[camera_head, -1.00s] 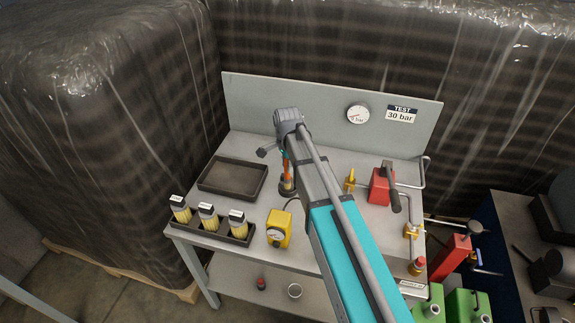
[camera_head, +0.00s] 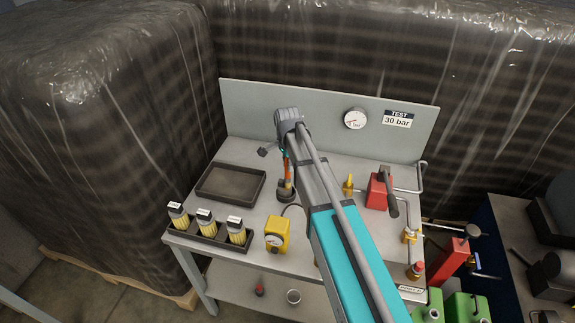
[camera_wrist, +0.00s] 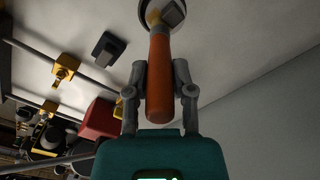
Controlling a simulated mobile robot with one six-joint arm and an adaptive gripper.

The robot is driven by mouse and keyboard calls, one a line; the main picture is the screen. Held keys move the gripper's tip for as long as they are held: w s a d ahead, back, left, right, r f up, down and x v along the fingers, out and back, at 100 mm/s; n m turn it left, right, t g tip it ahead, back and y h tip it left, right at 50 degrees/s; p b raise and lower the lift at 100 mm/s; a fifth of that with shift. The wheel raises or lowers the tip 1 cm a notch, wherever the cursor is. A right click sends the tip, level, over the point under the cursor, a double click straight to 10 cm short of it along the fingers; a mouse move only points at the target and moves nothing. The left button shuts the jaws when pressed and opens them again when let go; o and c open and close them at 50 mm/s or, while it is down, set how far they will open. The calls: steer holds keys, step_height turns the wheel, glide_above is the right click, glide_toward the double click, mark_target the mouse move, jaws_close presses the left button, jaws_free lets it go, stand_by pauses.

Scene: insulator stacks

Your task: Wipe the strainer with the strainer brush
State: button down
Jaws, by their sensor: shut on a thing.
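My gripper (camera_wrist: 160,72) is shut on an orange handle (camera_wrist: 161,88), which I take as the strainer brush's, with one finger on each side. In the head view the orange handle (camera_head: 288,171) hangs nearly upright below my wrist. Its lower end meets a dark round piece (camera_head: 286,191) on the bench. In the wrist view a pale ring with a dark block (camera_wrist: 172,12) shows at the handle's far end, cut by the top edge. I cannot tell which part is brush head and which is strainer, nor whether they touch.
On the bench (camera_head: 340,170), an empty dark tray (camera_head: 230,184) lies left. A rack holds labelled yellowish pieces (camera_head: 204,222). A yellow gauge box (camera_head: 277,234) stands in front, and a red pump (camera_head: 379,191) with pipes stands right. A back panel (camera_head: 285,108) rises behind.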

steer(key=shift+w, duration=0.15)
steer(key=shift+w+d+f, duration=0.1)
steer(key=shift+w+d, duration=0.15)
steer(key=shift+w, duration=0.4)
steer(key=shift+w+d, duration=0.25)
steer(key=shift+w, duration=0.4)
steer(key=shift+s, duration=0.15)
steer(key=shift+s+a, duration=0.25)
steer(key=shift+s, duration=0.4)
steer(key=shift+s+a, duration=0.25)
steer(key=shift+s, duration=0.4)
steer(key=shift+s+a, duration=0.25)
steer(key=shift+s, duration=0.5)
steer(key=shift+s+a, duration=0.25)
steer(key=shift+s, duration=0.45)
step_height(320, 180, up, 6)
steer(key=p, duration=0.6)
